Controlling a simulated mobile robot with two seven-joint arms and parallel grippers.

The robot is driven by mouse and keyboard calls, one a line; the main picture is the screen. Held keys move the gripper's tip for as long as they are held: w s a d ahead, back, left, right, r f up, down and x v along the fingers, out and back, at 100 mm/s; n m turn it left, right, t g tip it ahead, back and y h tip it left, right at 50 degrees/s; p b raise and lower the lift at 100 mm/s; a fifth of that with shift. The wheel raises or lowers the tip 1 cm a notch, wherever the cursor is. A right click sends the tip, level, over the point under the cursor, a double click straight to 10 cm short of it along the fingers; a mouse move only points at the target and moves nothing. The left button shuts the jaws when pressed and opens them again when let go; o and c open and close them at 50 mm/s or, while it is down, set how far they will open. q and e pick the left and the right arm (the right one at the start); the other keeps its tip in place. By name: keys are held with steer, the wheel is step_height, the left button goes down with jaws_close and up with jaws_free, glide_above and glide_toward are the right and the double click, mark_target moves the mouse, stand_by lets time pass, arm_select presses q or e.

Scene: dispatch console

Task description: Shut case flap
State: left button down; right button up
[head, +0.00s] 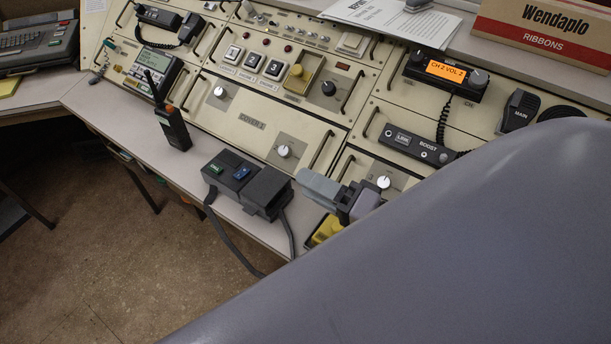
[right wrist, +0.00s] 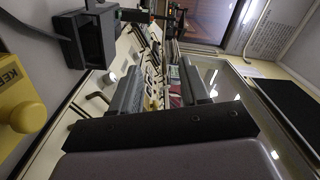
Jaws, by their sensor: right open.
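The case also shows at the upper left of the right wrist view (right wrist: 97,36). My right gripper (head: 341,194) is open and empty, to the right of the case and apart from it. Its two fingers show in the wrist view (right wrist: 160,82). My left gripper is not in view.
The case's strap (head: 234,249) hangs over the desk edge. A yellow box (head: 325,231) sits just below my right gripper. A handheld radio (head: 171,124) stands left of the case. Console panels with knobs and handles rise behind. My arm covers the lower right.

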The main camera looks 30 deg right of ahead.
steer(key=shift+s+d, duration=0.25)
steer(key=shift+s, duration=0.35)
stand_by(0.4)
